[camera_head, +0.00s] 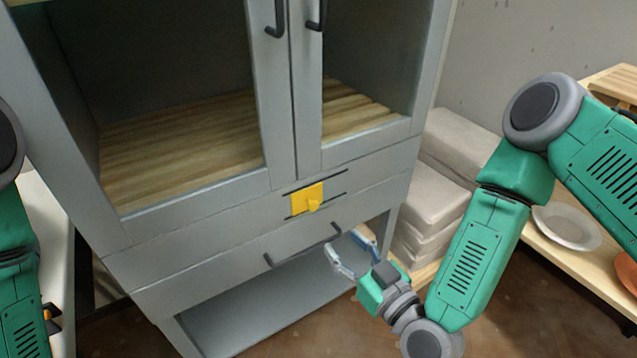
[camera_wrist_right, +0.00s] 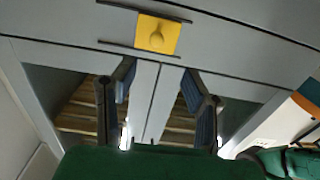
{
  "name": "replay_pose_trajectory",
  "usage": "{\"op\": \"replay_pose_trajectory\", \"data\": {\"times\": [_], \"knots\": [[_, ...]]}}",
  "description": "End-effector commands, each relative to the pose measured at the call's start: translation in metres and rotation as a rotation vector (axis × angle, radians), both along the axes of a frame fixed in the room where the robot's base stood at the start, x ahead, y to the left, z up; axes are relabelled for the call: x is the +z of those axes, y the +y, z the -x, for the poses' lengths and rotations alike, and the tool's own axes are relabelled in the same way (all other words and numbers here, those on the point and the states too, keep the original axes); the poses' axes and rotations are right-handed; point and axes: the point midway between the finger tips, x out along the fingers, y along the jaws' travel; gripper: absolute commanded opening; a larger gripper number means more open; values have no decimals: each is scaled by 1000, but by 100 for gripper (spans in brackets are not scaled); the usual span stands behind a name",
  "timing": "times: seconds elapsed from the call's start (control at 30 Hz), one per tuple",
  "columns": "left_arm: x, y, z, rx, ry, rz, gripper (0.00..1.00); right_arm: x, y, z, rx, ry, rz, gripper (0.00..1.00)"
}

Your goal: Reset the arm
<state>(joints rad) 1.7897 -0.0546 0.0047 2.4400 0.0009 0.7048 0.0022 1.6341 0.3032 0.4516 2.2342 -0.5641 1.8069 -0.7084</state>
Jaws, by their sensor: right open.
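My right gripper (camera_head: 348,246) is open and empty, with its two blue-grey fingers apart. In the head view it shows near the right end of the dark handle (camera_head: 303,246) of the cabinet's (camera_head: 215,215) lower drawer; I cannot tell the depth gap. In the right wrist view, my right gripper (camera_wrist_right: 158,84) has its fingers spread before the glazed doors, and the yellow plate (camera_wrist_right: 157,34) with its knob shows above them. My left arm shows only at the left edge of the head view; its gripper is not in view.
The grey cabinet has two shut glass doors with black handles and an open shelf (camera_head: 270,310) below. The yellow plate (camera_head: 307,199) sits on its front. Stacked pale blocks (camera_head: 430,200) stand right of it. A wooden shelf with a white plate (camera_head: 567,227) is farther right, behind my arm.

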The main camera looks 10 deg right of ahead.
Motion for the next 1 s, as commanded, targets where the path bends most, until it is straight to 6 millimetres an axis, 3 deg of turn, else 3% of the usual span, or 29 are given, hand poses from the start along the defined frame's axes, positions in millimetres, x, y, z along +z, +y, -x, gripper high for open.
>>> {"op": "replay_pose_trajectory", "data": {"times": [0.17,0.27,0.33,0.43,0.5,0.6,0.7,0.83,1.0], "knots": [[6,0,0,0,1,0,37,-7,5,7,32,65,13,41],[20,0,0,0,1,0,37,-31,10,29,102,255,53,41],[33,0,0,0,1,0,37,-54,6,57,144,461,96,41],[53,0,0,0,1,0,37,-85,-22,109,133,796,171,41],[64,0,0,0,0,0,37,-96,-52,145,74,1009,220,41],[76,0,0,0,0,0,37,-98,-92,187,-44,1241,270,41],[82,0,0,0,1,0,37,-94,-121,215,-155,1387,298,41],[85,0,0,0,1,0,37,-89,-140,232,-236,1474,311,41],[84,0,0,0,1,0,37,-90,-142,235,-250,1489,310,41]]}}
